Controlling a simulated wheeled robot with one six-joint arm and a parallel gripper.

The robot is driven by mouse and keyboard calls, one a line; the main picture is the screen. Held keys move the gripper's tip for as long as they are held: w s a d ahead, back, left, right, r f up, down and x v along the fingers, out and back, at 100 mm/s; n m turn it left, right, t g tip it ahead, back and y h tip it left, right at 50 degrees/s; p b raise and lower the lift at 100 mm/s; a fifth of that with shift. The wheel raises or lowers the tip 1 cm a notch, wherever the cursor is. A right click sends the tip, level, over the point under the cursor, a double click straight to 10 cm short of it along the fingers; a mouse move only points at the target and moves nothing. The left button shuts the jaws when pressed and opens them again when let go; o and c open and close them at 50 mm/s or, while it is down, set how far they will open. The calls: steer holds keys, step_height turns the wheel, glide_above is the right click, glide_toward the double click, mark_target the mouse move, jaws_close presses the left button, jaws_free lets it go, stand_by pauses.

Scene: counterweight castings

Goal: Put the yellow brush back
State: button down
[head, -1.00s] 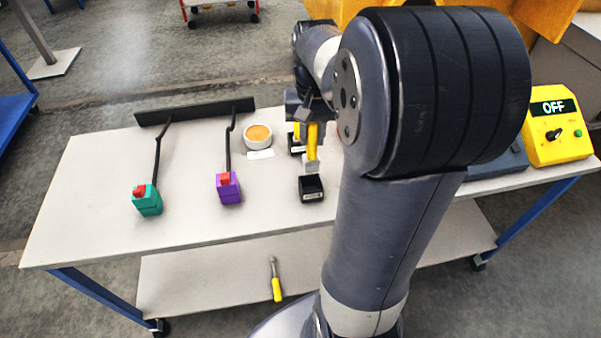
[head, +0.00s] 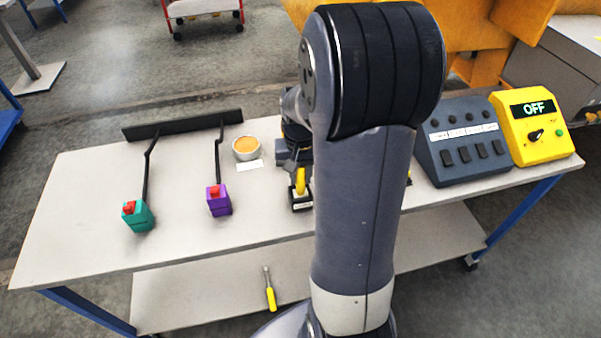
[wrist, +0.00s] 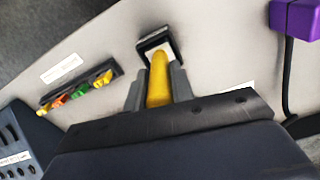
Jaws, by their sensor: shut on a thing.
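The yellow brush (wrist: 158,84) is held between the two fingers of my gripper (wrist: 158,88) in the wrist view. Its pale head lies over or in a small black open holder (wrist: 141,47); I cannot tell whether it touches the holder. In the head view the yellow handle (head: 300,181) shows just above the black holder (head: 301,204), beside my arm. My arm hides part of my gripper and of the holder there.
A black rack (wrist: 113,70) with several coloured pieces lies left of the holder in the wrist view. Purple (head: 218,202) and teal (head: 138,217) blocks and a round orange-filled dish (head: 246,148) are on the table. A yellow-handled tool (head: 270,297) lies on the lower shelf.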

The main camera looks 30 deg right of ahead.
steer(key=shift+f, duration=0.2)
steer(key=c, duration=1.2)
jaws_free()
steer(key=shift+r, duration=0.1)
step_height(320, 180, up, 12)
steer(key=shift+r+b, duration=0.15)
steer(key=shift+b, duration=0.15)
